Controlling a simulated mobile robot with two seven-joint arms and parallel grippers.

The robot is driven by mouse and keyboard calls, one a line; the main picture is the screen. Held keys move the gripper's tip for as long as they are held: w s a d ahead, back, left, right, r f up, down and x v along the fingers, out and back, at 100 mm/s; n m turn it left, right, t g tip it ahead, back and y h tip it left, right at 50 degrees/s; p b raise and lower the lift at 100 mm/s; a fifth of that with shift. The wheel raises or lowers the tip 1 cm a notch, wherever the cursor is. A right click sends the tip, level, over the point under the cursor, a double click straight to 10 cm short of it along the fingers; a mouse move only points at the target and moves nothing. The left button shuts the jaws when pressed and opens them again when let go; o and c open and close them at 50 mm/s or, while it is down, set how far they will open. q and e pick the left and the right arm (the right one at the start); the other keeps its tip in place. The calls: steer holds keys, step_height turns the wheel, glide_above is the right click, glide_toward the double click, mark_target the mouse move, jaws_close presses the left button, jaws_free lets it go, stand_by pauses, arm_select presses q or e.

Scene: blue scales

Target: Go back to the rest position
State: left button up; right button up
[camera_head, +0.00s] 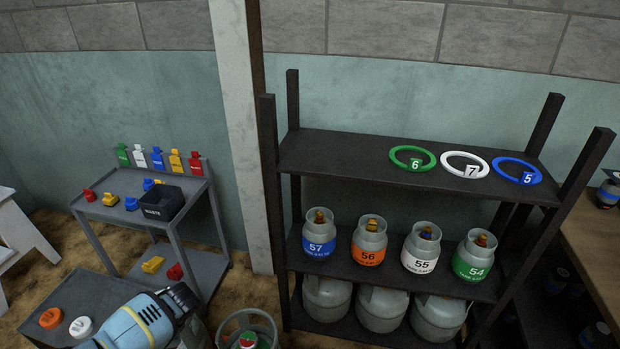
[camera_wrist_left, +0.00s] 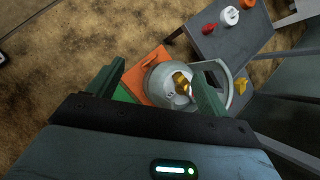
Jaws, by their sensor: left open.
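My left arm comes in at the bottom left of the head view; its fingers do not show there. In the left wrist view my left gripper (camera_wrist_left: 158,70) is open, with its two green fingers apart. A grey gas cylinder (camera_wrist_left: 160,82) with a brass-coloured valve (camera_wrist_left: 181,83) lies in view beyond and between the fingers. I cannot tell how far it is from them, and nothing appears gripped. A cylinder's grey collar (camera_head: 270,329) with a green and red top inside shows at the bottom edge of the head view. My right gripper is not in view.
A dark shelf (camera_head: 330,150) holds numbered rings on top and several cylinders below. A grey side table (camera_head: 110,212) carries small coloured caps and a waste bin (camera_head: 163,204). A low table (camera_head: 95,295) has orange and white caps. An orange plate (camera_wrist_left: 148,60) lies under the wrist-view cylinder.

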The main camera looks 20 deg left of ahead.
arm_select(q)
steer(key=s+d+f+t+h, duration=0.1)
steer(key=s+d+f+t, duration=0.15)
steer(key=s+f, duration=0.45)
steer(key=s+d+r+t+h, duration=0.2)
steer(key=s+d+t+h, duration=0.25)
steer(key=s+d, duration=1)
steer(key=s+d+r+t+h, duration=0.25)
steer(key=s+d+r, duration=0.25)
steer(key=s+r, duration=0.35)
steer(key=d+n, duration=0.6)
steer(key=d, duration=0.4)
steer(key=w+r+t+p, duration=0.1)
steer(key=w+r+p, duration=0.2)
steer(key=r+p, duration=0.5)
steer(key=w+r+t+p, duration=0.2)
steer(key=w+r+p, duration=0.2)
steer(key=r+p, duration=0.5)
steer(key=shift+a+r, duration=0.2)
steer(key=shift+r, duration=0.55)
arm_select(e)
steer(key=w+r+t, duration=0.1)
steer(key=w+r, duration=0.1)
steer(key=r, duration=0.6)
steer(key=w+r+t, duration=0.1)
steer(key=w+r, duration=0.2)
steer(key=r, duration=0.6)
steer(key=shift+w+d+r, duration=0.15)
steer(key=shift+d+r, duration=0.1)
